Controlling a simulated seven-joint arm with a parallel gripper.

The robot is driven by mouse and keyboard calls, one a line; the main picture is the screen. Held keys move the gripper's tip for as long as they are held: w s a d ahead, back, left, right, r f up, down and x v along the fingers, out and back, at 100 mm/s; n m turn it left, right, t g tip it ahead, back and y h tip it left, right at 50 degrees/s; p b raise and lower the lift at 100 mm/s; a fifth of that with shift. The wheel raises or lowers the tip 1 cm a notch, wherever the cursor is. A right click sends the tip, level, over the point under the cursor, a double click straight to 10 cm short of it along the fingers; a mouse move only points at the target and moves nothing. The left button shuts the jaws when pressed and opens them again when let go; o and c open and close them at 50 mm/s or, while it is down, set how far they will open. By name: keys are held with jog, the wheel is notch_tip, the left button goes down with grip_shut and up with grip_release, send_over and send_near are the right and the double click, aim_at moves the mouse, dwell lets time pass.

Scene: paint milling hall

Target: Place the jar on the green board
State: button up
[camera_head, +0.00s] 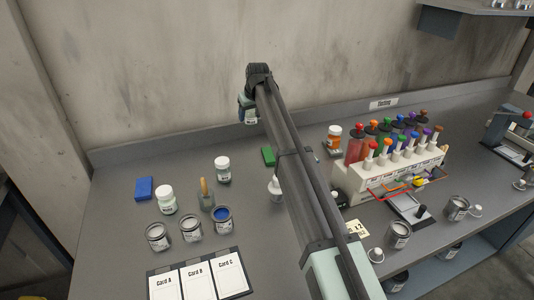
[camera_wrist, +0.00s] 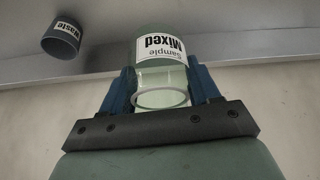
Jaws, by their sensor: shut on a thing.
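My gripper (camera_head: 247,106) is high at the back of the bench, near the wall, with its blue fingers on both sides of a clear glass jar. The jar (camera_wrist: 160,68) has a white label reading "Sample Mixed", upside down in the wrist view; in the head view only a small part of the jar (camera_head: 251,117) shows. The green board (camera_head: 268,156) is a small block lying on the bench, below and slightly right of my gripper in the picture. My arm passes close to its right side and may hide part of it.
A blue board (camera_head: 145,188), white-lidded jars (camera_head: 166,199), open cans and white cards (camera_head: 198,281) are at the left. A rack of coloured bottles (camera_head: 385,175) stands at the right. A "Waste" container (camera_wrist: 61,39) shows in the wrist view. Bench space left of the green board is clear.

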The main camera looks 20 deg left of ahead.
send_over(268, 150)
jog(key=a, duration=0.1)
jog(key=s+d+m, duration=0.1)
jog(key=s+d, duration=0.1)
jog(key=d, duration=0.1)
jog(key=shift+w+a+f, duration=0.15)
jog(key=shift+f, duration=2.3)
jog(key=shift+w+a+f, duration=0.1)
jog(key=shift+a+f, duration=0.05)
jog(key=shift+f, duration=2.3)
jog(key=shift+f, duration=0.15)
jog(key=o, duration=1)
jog(key=shift+o, duration=0.2)
jog(key=v, duration=1.2)
jog(key=shift+a, duration=0.2)
